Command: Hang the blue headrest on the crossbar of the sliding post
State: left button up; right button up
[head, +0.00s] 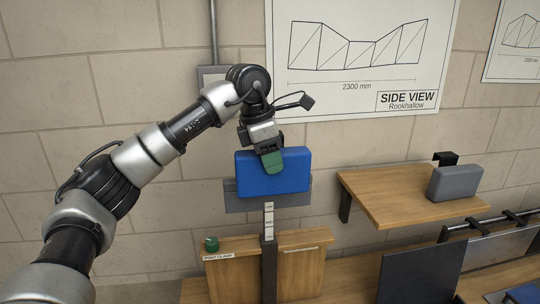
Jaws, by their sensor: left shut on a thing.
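My left gripper (270,155) points down and is shut on the top edge of the blue headrest (275,178). The headrest is a padded blue block, held roughly level. Directly below and partly behind it in the picture is a grey plate (240,200), mostly hidden; I cannot tell whether this is the crossbar. The sliding post (269,225), dark with a pale marked scale, rises from the wooden board below the headrest. I cannot tell whether the headrest touches the post or the plate. My right gripper is out of view.
A green knob (211,244) sits by the "POST CLAMP" label on the wooden board (300,270). To the right, a wooden shelf (395,200) carries a grey block (455,182). A dark panel (420,273) stands at the lower right. The stone wall is behind.

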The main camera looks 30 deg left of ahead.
aim_at(270, 194)
pick_arm(q)
jog(key=shift+f+b, duration=0.45)
jog(key=shift+f, duration=0.25)
notch_tip(270, 194, down, 2)
jog(key=shift+f+b, duration=0.15)
jog(key=shift+b, duration=0.75)
notch_tip(270, 194, down, 3)
jog(key=shift+f+b, duration=0.1)
jog(key=shift+b, duration=1.15)
jog(key=shift+f+b, duration=0.7)
jog(key=shift+f, duration=0.45)
jog(key=o, duration=1)
jog(key=shift+o, duration=0.6)
jog(key=shift+s+d+r, duration=0.1)
jog(key=shift+s+r, duration=0.05)
